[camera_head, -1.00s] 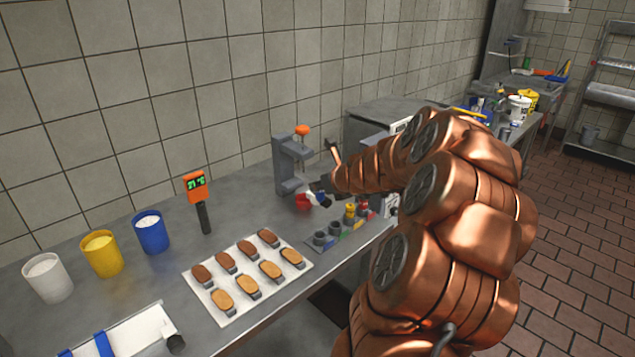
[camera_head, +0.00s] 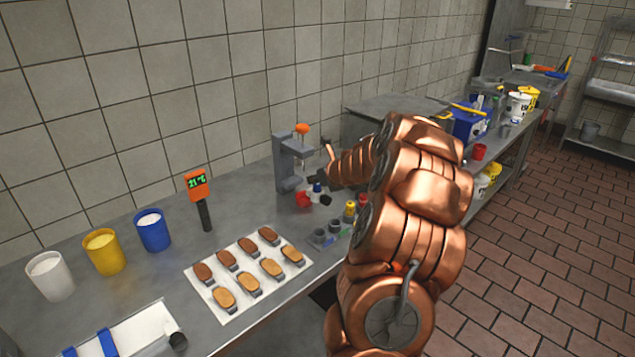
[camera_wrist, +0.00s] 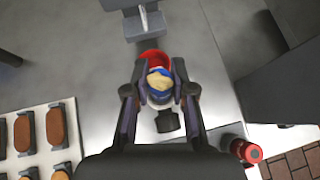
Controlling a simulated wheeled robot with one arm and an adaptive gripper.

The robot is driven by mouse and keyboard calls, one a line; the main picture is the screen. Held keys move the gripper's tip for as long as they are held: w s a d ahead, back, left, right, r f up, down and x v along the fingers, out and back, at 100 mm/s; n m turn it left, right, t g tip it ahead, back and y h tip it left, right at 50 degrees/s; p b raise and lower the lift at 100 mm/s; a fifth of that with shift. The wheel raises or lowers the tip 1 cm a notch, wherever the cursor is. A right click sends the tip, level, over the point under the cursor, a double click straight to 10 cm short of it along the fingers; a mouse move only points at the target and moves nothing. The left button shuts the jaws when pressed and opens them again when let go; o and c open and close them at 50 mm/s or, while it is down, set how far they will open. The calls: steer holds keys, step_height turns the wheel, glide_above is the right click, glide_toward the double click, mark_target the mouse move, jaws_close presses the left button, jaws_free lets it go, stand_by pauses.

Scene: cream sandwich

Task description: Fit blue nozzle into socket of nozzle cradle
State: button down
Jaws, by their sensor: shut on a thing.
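My gripper (camera_wrist: 160,90) is shut on a blue-and-white piece with a pale top, seemingly the blue nozzle (camera_wrist: 159,77). In the head view, the blue nozzle (camera_head: 317,188) is small beside my gripper (camera_head: 318,180). A black part (camera_wrist: 168,121) shows just below it in the wrist view; I cannot tell if they are joined. A red cup (camera_wrist: 153,58) is right beyond the nozzle, beside the grey stand (camera_head: 283,165). The nozzle cradle (camera_head: 322,238) is in front on the bench, with grey round sockets and a yellow nozzle (camera_head: 350,208). My arm hides its right part.
A white tray (camera_head: 205,287) of several biscuits lies left of the cradle. White, yellow and blue cups (camera_head: 152,231) and an orange thermometer (camera_head: 198,186) stand further left. A red piece (camera_wrist: 246,151) is right of my gripper in the wrist view.

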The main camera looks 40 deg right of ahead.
steer(key=shift+f, duration=0.5)
steer(key=shift+f, duration=0.15)
steer(key=c, duration=1)
jaws_free()
